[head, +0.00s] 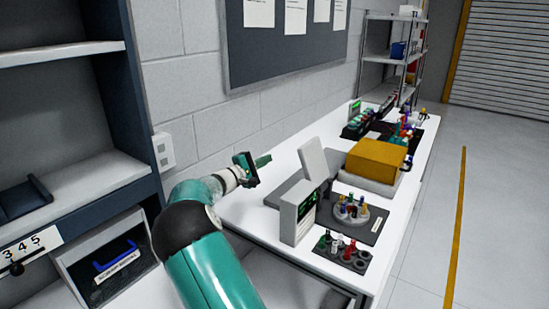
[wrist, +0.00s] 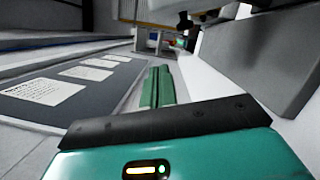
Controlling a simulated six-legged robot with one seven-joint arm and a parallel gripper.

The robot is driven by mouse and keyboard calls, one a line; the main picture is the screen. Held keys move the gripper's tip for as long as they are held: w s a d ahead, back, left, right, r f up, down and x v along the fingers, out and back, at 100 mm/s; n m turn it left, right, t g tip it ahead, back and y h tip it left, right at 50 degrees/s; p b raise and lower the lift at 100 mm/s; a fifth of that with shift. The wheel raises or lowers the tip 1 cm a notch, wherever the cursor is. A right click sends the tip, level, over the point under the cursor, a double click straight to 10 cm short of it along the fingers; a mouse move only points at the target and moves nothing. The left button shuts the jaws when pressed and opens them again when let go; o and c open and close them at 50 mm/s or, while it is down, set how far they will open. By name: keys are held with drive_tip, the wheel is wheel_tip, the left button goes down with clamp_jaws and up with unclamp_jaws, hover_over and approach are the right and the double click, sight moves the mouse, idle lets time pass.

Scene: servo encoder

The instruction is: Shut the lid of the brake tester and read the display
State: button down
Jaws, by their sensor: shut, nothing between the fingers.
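A grey device with a dark display (head: 308,203) stands on the white bench; green marks show on the screen but are too small to read. A pale flat panel (head: 313,158), which looks like the raised lid, stands tilted up behind it. I take these as the brake tester, but no label is legible. My gripper (head: 258,162) is in the air over the bench, left of the panel and apart from it. In the wrist view my green fingers (wrist: 157,88) are together with nothing between them. A grey slab (wrist: 255,50) at the right there may be part of the device.
A round holder (head: 348,219) with coloured parts and a dark rack (head: 337,257) sit near the device. A yellow box (head: 376,158) stands behind them. A wall board (head: 280,45) and a shelf unit (head: 135,130) flank my arm. The bench strip by the wall is clear.

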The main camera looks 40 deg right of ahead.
drive_tip(key=s+d+r, duration=0.2)
drive_tip(key=s+d, duration=0.1)
drive_tip(key=d, duration=0.6)
drive_tip(key=shift+d, duration=0.25)
drive_tip(key=shift+s+r, duration=0.15)
drive_tip(key=shift+r, duration=0.05)
